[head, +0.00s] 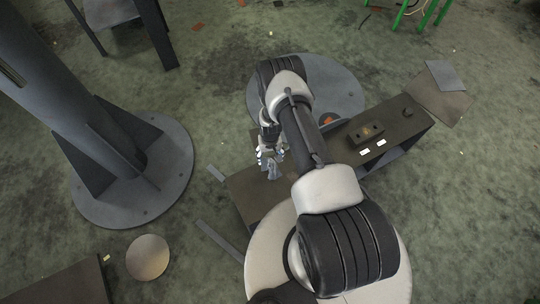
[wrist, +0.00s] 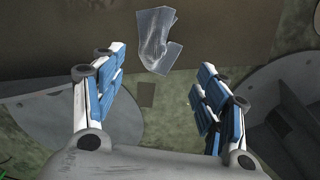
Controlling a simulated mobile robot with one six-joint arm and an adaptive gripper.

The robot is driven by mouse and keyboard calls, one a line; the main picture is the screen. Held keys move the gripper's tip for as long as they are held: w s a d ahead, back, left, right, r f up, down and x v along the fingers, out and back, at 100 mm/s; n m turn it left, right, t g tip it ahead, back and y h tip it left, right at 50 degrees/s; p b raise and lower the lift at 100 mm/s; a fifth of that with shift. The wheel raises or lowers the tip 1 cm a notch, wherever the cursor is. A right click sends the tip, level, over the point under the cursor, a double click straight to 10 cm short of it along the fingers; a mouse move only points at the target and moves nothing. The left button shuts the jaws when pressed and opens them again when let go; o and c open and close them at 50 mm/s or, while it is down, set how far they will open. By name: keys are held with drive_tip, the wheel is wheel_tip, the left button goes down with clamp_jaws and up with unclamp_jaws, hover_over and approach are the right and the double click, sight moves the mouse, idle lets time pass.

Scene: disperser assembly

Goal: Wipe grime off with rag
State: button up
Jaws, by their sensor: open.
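A grey-white crumpled rag (wrist: 155,38) lies on a brown surface, ahead of and between my fingers in the wrist view. In the head view the rag (head: 274,171) shows as a small pale shape on the low brown surface (head: 247,190). My gripper (wrist: 162,78) is open and empty, its two blue-padded fingers spread wide with the rag beyond their tips. In the head view my gripper (head: 270,158) is just above and beside the rag; I cannot tell whether it touches it. I cannot clearly make out the grime to be wiped.
A dark bench (head: 405,125) with a small dark box (head: 366,133) and white labels stands to the right of my arm. A grey column on a round base (head: 165,185) stands at left. A metal disc (head: 148,257) lies on the floor. Open floor lies at far right.

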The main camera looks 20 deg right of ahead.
drive_tip(key=shift+f+b, duration=1.25)
drive_tip(key=shift+f, duration=0.7)
clamp_jaws()
idle(1.2)
